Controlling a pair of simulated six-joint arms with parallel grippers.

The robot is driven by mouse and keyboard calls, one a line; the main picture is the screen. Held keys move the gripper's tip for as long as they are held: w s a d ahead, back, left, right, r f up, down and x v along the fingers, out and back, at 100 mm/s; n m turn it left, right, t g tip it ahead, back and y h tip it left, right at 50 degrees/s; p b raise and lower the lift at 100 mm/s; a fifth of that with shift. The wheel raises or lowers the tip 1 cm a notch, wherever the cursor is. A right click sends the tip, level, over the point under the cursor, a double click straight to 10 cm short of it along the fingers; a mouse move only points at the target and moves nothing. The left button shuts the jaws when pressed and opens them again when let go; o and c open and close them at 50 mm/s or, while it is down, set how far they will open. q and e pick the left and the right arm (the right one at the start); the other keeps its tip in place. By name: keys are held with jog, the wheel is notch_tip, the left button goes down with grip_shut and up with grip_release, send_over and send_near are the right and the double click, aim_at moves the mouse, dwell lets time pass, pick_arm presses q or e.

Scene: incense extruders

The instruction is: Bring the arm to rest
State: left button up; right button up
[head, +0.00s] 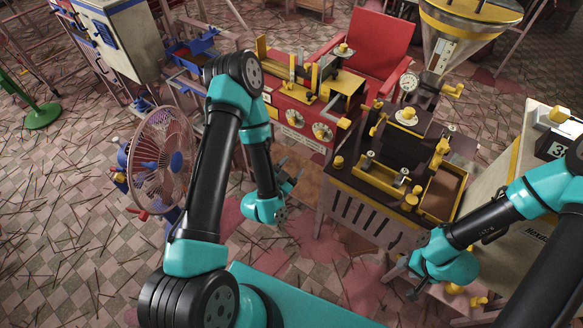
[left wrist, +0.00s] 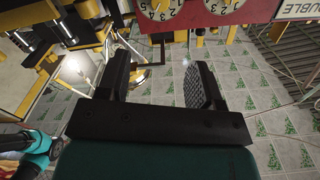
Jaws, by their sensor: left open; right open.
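My left gripper (head: 291,178) hangs above the floor, in front of the red machine and left of the dark-topped extruder bench. In the left wrist view its two black fingers (left wrist: 162,75) stand apart with nothing between them. My right gripper (head: 403,278) is low beside the front of the extruder bench. Its small fingers are partly hidden by the wrist, and I see nothing held in it. My left arm (head: 205,180) is bent, its elbow high at the upper middle. My right arm (head: 490,222) reaches in from the right edge.
The extruder bench (head: 345,205) with yellow fittings stands between the grippers. A red machine with dials (head: 290,118) is behind the left gripper. A pink fan (head: 163,158) stands left of my left arm. A pale cabinet (head: 505,258) is near the right arm. Tiled floor is open at lower left.

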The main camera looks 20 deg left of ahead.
dwell(0.4)
pick_arm(q)
jog(key=s+f+n+g, duration=0.3)
jog(key=s+f+g, duration=0.2)
jog(key=f+g, duration=0.4)
jog(key=s+n+g, duration=0.4)
jog(key=s+g, duration=0.3)
jog(key=s, duration=0.2)
jog(key=shift+d+f+n+g, duration=0.15)
jog(key=shift+n+g, duration=0.25)
